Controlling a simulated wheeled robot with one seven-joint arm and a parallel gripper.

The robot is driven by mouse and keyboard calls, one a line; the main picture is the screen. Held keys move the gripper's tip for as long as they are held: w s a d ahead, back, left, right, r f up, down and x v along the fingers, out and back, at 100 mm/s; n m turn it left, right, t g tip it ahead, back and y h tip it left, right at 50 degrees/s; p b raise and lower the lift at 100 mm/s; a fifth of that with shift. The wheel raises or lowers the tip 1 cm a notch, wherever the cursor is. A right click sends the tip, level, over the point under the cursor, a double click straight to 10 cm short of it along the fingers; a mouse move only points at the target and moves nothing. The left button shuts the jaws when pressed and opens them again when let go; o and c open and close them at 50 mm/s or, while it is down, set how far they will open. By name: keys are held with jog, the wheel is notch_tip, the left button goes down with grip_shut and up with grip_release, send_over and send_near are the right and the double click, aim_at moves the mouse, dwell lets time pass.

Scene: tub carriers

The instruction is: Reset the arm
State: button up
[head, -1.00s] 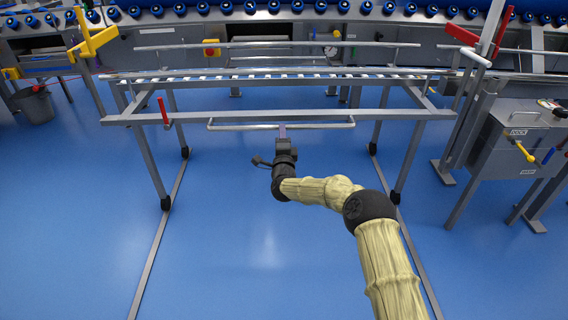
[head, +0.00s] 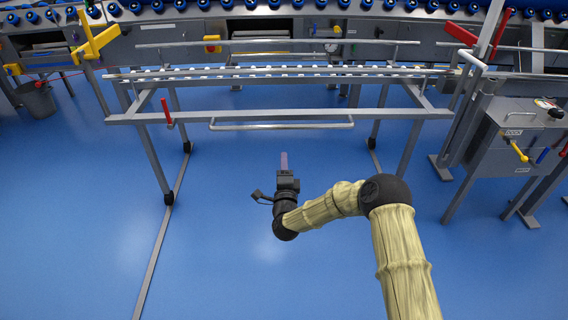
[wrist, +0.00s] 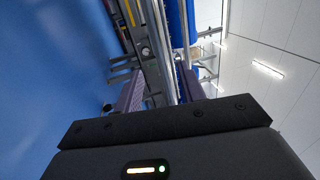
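My gripper (head: 284,156) is in the head view, in front of the steel cart (head: 230,117), below and apart from its handle bar (head: 281,126). Its purple fingers also show in the wrist view (wrist: 160,90), standing apart with nothing between them, so it is open and empty. My arm reaches in from the lower right and is bent at the elbow.
The cart has a roller top, with a red lever (head: 164,111) on its front left. A conveyor line (head: 270,30) runs behind it. A steel cabinet (head: 520,135) stands at right and a grey bin (head: 38,102) at far left. The blue floor (head: 230,280) in front is clear.

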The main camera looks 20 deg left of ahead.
jog(key=shift+s, duration=0.1)
dwell(0.4)
jog(key=s+d+r+n+g+h+p, duration=0.2)
jog(key=d+r+n+g, duration=0.15)
jog(key=d, duration=0.55)
jog(key=s+d+r+n+g+h+p, duration=0.1)
jog(key=d+r+n+g+p, duration=0.15)
jog(key=d+n, duration=0.45)
jog(key=s+d+r+n+g+h+p, duration=0.1)
jog(key=s+d+r+n+g+h, duration=0.2)
jog(key=d, duration=0.7)
jog(key=s+d+r+g+h+p, duration=0.2)
jog(key=s+d+r+g, duration=0.1)
jog(key=s+d, duration=0.65)
jog(key=s+d+r+g+h+p, duration=0.1)
jog(key=s+d+r+g, duration=0.2)
jog(key=s+d, duration=0.65)
notch_tip(320, 180, up, 38)
jog(key=p, duration=3.8)
jog(key=shift+s+d+m, duration=0.3)
jog(key=shift+d+m, duration=0.15)
jog(key=shift+f, duration=0.1)
